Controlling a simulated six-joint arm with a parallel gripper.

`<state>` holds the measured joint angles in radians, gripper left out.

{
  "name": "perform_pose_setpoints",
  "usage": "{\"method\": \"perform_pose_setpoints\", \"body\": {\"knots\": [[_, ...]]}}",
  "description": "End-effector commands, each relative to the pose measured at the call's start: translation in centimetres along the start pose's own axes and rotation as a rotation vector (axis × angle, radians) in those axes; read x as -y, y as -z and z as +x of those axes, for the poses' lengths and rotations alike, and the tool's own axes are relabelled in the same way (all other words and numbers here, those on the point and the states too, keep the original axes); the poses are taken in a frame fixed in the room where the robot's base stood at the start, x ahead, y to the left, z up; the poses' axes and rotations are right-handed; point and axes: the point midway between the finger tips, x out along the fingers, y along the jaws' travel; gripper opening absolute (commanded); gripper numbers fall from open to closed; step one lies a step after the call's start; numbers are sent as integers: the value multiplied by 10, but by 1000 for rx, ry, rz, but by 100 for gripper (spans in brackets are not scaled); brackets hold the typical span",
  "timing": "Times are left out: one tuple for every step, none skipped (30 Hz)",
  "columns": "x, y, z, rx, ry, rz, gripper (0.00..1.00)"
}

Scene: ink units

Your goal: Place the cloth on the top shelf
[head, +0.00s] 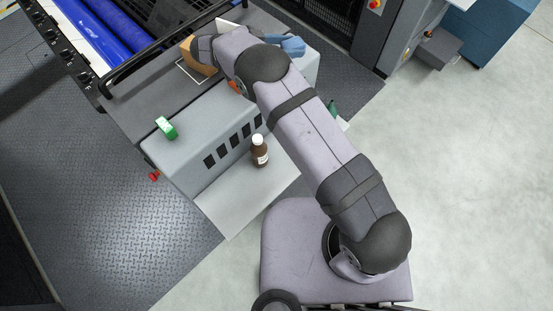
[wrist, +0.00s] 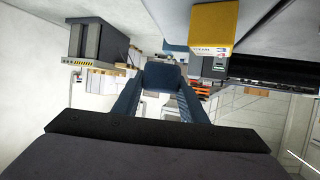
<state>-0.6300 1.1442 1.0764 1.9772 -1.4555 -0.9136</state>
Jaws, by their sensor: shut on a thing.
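In the wrist view my gripper (wrist: 162,95) is shut on a dark blue folded piece, the cloth (wrist: 163,76), held between its fingertips clear of any surface. In the head view my arm hides most of the gripper. A blue shape (head: 290,45) shows just past my arm at the top; I cannot tell there whether it is cloth or finger. The grey unit's upper top (head: 190,118) is a flat level above a pale lower ledge (head: 240,202). I cannot tell which surface is the top shelf.
A brown bottle (head: 260,151) stands on the lower ledge. A tan box (head: 194,58) is beside my wrist, near a white outline. A yellow box (wrist: 213,28) appears close in the wrist view. Blue rollers (head: 102,38) lie left.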

Motion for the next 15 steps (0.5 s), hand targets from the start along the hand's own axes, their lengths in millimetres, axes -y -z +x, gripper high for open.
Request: {"method": "perform_pose_setpoints", "body": {"knots": [[-6,-4,5,-1,-5,-1,17],[-10,-6,8,-1,-7,-1,17],[-14,-9,11,0,-9,1,17],[-18,-10,13,0,-11,2,17],[-22,-13,16,0,-14,3,17],[-29,-17,21,0,-17,2,17],[-33,-20,24,0,-17,2,17],[-38,-22,27,0,-19,4,17],[-45,-25,31,-1,-21,4,17],[-50,-28,34,-1,-22,4,17],[-56,-30,38,0,-23,6,17],[-64,-33,42,0,-27,7,17],[-69,-36,46,0,-28,7,17],[-75,-38,49,0,-28,8,17],[-83,-41,53,0,-30,9,17]]}}
